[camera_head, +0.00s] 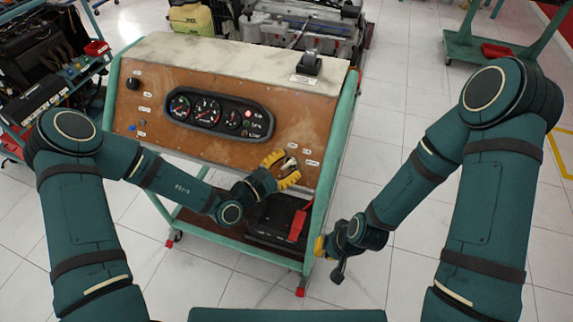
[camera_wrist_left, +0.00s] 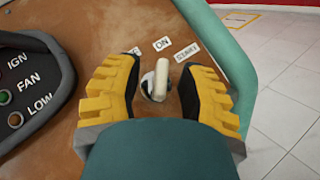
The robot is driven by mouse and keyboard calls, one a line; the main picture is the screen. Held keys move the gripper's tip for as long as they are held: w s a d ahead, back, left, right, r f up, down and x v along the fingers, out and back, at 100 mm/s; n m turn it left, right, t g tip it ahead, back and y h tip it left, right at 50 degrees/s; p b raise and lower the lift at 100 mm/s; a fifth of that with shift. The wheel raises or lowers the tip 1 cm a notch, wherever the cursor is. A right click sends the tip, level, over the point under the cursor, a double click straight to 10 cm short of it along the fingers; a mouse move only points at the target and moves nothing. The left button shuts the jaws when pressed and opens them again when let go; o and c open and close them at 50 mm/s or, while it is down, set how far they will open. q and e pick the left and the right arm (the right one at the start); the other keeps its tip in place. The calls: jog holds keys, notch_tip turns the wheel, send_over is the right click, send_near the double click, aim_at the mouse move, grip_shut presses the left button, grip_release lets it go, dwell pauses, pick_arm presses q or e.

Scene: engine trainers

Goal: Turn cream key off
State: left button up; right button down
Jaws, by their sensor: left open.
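The cream key (camera_wrist_left: 161,78) sits in a round metal switch on the brown panel (camera_head: 220,143). In the left wrist view it stands nearly upright, its top end close below the ON label (camera_wrist_left: 162,44). A START label (camera_wrist_left: 187,52) is to its right. My left gripper (camera_wrist_left: 160,86) is open, with a yellow finger on either side of the key and gaps between. In the head view my left gripper (camera_head: 283,171) is at the panel's lower right, and the key shows small between its fingers. My right gripper (camera_head: 327,250) hangs low beside the cart; its fingers are unclear.
A gauge cluster (camera_head: 219,115) is left of the switch; its edge (camera_wrist_left: 30,85) shows in the left wrist view. The green cart frame (camera_head: 340,135) borders the panel on the right. A black lever box (camera_head: 309,65) stands on top. Open tiled floor lies to the right.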

pick_arm(q)
grip_shut()
pick_arm(e)
jog(key=shift+r, duration=0.15)
pick_arm(q)
jog(key=shift+s+r+n+t+y+p, duration=0.1)
jog(key=shift+n+t+y+p, duration=0.2)
jog(key=shift+n+t+p, duration=0.5)
jog(key=n+t+y+p, duration=0.2)
jog(key=n+p, duration=0.1)
jog(key=n+t+y+p, duration=0.2)
jog(key=n+p, duration=0.1)
jog(key=n, duration=0.1)
jog(key=shift+n+y, duration=0.3)
jog(key=shift+y, duration=0.1)
jog(key=shift+n+t+y+p, duration=0.5)
jog(key=shift+n+y+p, duration=0.5)
jog(key=shift+n+p, duration=0.25)
pick_arm(e)
notch_tip(320, 180, up, 10)
jog(key=w, duration=0.1)
jog(key=shift+w+d+t, duration=0.25)
jog(key=shift+w+t, duration=0.05)
jog(key=shift+w, duration=0.1)
jog(key=shift+r, duration=0.1)
